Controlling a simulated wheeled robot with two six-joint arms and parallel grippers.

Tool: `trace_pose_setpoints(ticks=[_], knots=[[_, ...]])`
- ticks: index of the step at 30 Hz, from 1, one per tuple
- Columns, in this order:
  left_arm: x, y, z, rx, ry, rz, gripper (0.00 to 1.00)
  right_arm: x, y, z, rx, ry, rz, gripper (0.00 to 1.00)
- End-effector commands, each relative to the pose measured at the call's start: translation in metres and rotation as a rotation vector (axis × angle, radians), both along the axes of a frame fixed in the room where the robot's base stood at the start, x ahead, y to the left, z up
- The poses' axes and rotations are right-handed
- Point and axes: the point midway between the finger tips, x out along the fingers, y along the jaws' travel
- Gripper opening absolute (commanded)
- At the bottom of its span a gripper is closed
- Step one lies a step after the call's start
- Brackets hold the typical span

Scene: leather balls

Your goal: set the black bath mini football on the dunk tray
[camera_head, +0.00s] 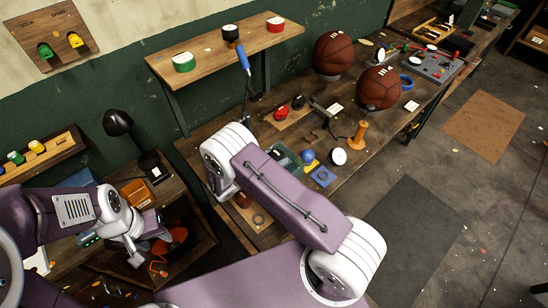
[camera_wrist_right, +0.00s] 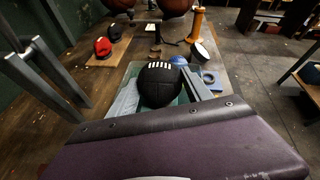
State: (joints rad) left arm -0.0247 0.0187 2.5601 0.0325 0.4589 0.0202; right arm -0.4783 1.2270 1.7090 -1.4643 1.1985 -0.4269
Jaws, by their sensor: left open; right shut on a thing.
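The black mini football (camera_wrist_right: 160,85), with white laces on top, is between the grey fingers of my right gripper (camera_wrist_right: 162,92) in the right wrist view. In the head view my right arm hides this gripper and the ball. A green tray (camera_head: 287,157) lies on the bench just beyond the arm; its edge also shows behind the ball in the right wrist view. I cannot tell for sure which tray is the dunk tray. My left gripper (camera_head: 138,252) is open and empty at the lower left, by the small dark cabinet.
A wooden board (camera_head: 293,117) holds a red and a black ball. A blue ball (camera_head: 308,156), a blue square (camera_head: 322,176), a white-topped disc (camera_head: 338,156) and a wooden peg (camera_head: 357,135) stand nearby. Two big brown balls (camera_head: 379,88) (camera_head: 333,52) are farther right. A raised shelf (camera_head: 225,50) overhangs behind.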

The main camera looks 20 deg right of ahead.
Motion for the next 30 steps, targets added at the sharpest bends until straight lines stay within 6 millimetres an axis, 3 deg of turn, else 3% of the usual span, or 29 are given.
trace_pose_setpoints(ticks=[11, 12, 14, 24, 30], knots=[[0.000, 0.000, -0.005, 0.000, 0.000, 0.000, 0.43, 0.000, 0.000, -0.007, 0.000, -0.002, 0.001, 0.13], [0.000, 0.000, -0.003, 0.000, 0.000, 0.000, 0.43, 0.000, 0.000, -0.005, 0.001, -0.001, 0.001, 0.66], [0.000, 0.000, -0.003, 0.000, 0.000, 0.000, 0.43, 0.000, 0.000, -0.005, 0.001, -0.001, 0.001, 0.80], [0.000, 0.000, 0.003, 0.000, 0.000, 0.000, 0.43, 0.000, 0.000, 0.001, 0.000, -0.002, 0.001, 0.80], [0.000, 0.000, -0.018, 0.000, 0.000, 0.000, 0.43, -0.016, 0.036, 0.010, 0.003, -0.004, 0.007, 0.80]])
